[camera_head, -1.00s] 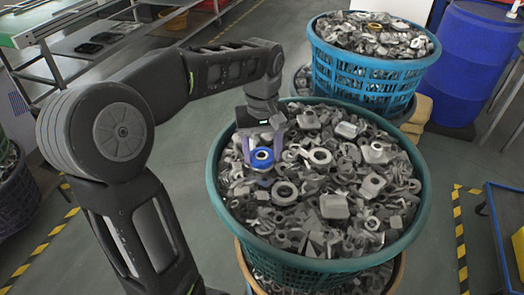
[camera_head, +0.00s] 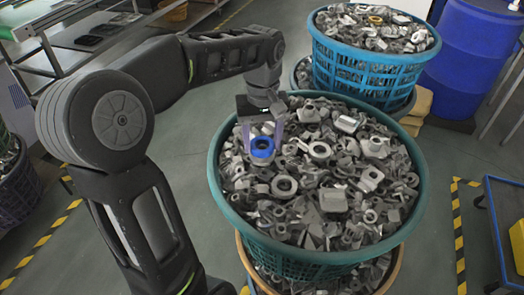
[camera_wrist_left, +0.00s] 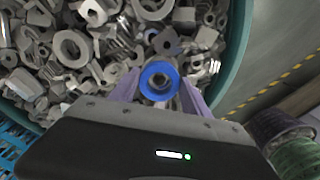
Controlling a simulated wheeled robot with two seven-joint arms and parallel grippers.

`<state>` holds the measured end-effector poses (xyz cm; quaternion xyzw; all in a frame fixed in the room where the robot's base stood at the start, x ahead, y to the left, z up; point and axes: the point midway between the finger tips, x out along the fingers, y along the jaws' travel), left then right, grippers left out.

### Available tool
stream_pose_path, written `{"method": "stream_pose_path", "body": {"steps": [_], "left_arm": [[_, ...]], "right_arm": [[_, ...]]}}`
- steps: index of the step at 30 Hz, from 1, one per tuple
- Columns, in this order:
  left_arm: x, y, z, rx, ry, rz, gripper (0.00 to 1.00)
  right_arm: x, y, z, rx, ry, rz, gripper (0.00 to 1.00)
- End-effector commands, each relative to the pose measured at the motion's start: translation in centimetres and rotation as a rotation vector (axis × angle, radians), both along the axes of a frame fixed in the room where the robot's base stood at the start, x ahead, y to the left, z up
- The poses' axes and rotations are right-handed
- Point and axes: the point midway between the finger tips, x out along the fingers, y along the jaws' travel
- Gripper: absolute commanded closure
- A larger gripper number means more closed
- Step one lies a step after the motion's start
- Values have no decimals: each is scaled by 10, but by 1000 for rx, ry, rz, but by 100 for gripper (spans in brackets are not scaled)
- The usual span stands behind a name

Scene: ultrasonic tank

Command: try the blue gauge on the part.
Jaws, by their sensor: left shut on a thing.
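The blue gauge (camera_head: 262,147) is a short blue ring. It also shows in the left wrist view (camera_wrist_left: 158,80), seen nearly along its hole, with grey metal visible through or behind it. My left gripper (camera_head: 262,137) is shut on it, with one purple finger on each side. The gauge is over the left part of the heap of grey metal parts (camera_head: 284,186) in the near teal basket (camera_head: 415,190). I cannot tell which piece is the part, or whether the gauge touches the heap. A second, smaller blue patch (camera_wrist_left: 166,42) shows beyond the gauge. My right gripper is out of view.
A blue basket (camera_head: 360,75) full of metal parts stands behind the teal one, beside a blue barrel (camera_head: 468,60). A blue-framed cart (camera_head: 505,230) is at the right edge. A metal-framed bench (camera_head: 75,55) is at the back left.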

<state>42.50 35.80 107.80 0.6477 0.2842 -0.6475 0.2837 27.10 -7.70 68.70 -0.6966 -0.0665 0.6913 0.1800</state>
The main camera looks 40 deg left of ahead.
Motion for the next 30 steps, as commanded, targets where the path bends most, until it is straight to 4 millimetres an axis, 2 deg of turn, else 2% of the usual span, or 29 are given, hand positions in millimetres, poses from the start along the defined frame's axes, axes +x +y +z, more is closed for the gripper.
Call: {"method": "stream_pose_path", "body": {"steps": [18,30], "left_arm": [[0,0,30,0,-1,0,99],[0,0,33,0,-1,0,99]], "right_arm": [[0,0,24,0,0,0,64],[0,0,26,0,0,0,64]]}}
